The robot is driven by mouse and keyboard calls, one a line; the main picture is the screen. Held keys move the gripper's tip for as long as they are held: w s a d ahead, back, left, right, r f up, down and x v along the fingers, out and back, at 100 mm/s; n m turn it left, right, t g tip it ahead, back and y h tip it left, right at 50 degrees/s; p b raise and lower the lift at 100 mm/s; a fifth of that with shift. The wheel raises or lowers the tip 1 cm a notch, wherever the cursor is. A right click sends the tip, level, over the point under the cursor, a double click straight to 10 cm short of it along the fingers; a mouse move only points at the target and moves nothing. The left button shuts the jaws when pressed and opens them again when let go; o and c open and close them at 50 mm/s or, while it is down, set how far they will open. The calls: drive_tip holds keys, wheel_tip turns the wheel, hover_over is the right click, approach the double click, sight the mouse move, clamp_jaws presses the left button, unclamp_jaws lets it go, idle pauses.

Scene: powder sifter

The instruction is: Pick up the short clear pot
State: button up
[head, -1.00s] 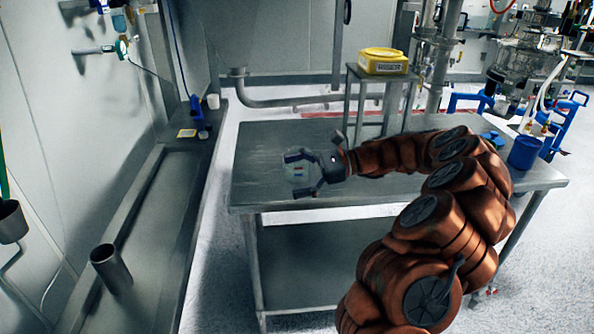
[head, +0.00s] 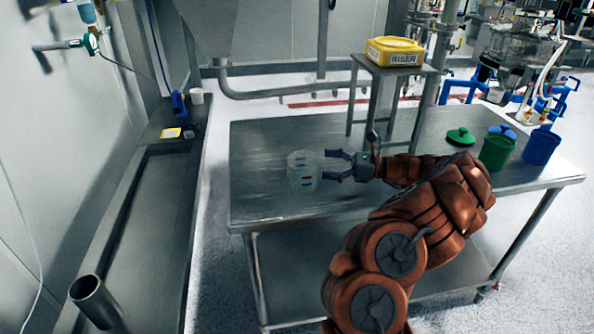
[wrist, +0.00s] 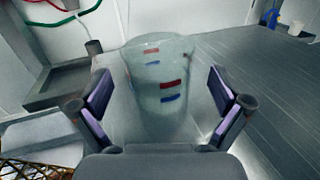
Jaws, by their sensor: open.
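The short clear pot (head: 302,180) stands upright near the left part of the steel table. It is see-through, with small red and blue marks on its wall. In the wrist view the pot (wrist: 160,70) is straight ahead, between the lines of the two fingers. My gripper (head: 328,166) is open, just right of the pot in the head view, with its fingers pointing left toward it. In the wrist view the open fingers of my gripper (wrist: 160,100) are spread on either side of the pot's image. I see no clear contact.
The steel table (head: 262,205) is clear around the pot. A small stand (head: 356,95) with a yellow riser tub (head: 395,52) is behind. A green pot (head: 496,150), a blue pot (head: 540,148) and a green lid (head: 461,136) are at right. A grey cup (head: 93,298) stands lower left.

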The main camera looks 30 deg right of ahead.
sight(288, 160)
drive_tip(key=x, duration=0.3)
drive_tip(key=p+x, duration=0.1)
drive_tip(key=x, duration=0.1)
drive_tip(key=shift+w+a+r+p, duration=0.15)
drive_tip(key=shift+a+r+p, duration=0.15)
drive_tip(key=shift+a, duration=0.1)
drive_tip(key=shift+w+a+f, duration=0.15)
drive_tip(key=shift+w+a, duration=0.2)
drive_tip(key=c, duration=1.2)
